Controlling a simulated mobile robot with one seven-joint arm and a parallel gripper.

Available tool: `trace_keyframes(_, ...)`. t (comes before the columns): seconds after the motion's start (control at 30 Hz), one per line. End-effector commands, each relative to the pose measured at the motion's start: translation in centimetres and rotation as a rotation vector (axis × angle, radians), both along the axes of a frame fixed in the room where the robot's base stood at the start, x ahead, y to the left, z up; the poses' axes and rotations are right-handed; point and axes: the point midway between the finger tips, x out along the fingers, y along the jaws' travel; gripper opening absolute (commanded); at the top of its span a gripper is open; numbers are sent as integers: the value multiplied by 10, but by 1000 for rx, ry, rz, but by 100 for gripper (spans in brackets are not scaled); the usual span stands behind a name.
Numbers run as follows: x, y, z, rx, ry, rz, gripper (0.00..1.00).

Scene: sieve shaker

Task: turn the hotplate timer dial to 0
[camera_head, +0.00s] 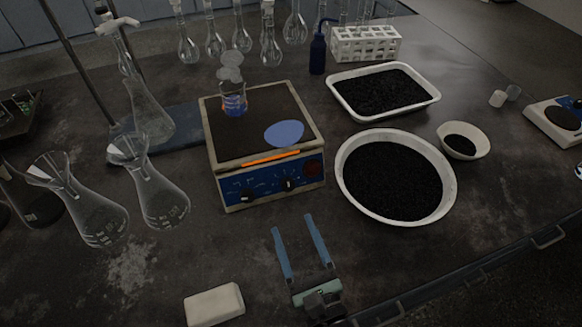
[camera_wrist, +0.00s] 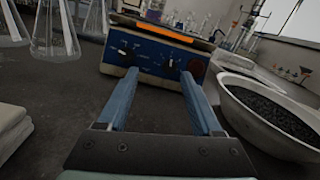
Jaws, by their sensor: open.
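The hotplate (camera_head: 223,145) stands in the middle of the bench with its blue front panel facing my gripper. Two dark dials sit on that panel: a left dial (camera_head: 247,196) and a right dial (camera_head: 289,184). In the wrist view the left dial (camera_wrist: 122,52) and right dial (camera_wrist: 170,63) show between and above the fingers. Which one is the timer, and their settings, are too small to read. My gripper (camera_head: 294,222) is open and empty, its two blue fingers pointing at the panel, apart from the hotplate.
A small beaker (camera_head: 234,105) of blue liquid with vapour stands on the hotplate, beside a blue disc-like patch. Glass flasks (camera_head: 160,195) stand left. A round bowl (camera_head: 446,200) of black grains is close right. A white block (camera_head: 213,304) lies front left.

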Motion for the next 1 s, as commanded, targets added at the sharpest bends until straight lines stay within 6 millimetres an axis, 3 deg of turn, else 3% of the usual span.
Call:
trace_keyframes(0.1,-19,-18,-8,154,88,-39,67)
trace_keyframes(0.27,-23,-25,-16,223,118,-58,67)
trace_keyframes(0.47,5,-16,-15,224,114,-56,67)
trace_keyframes(0.8,68,0,-14,222,112,-58,67)
trace_keyframes(1.0,90,5,-15,221,113,-58,67)
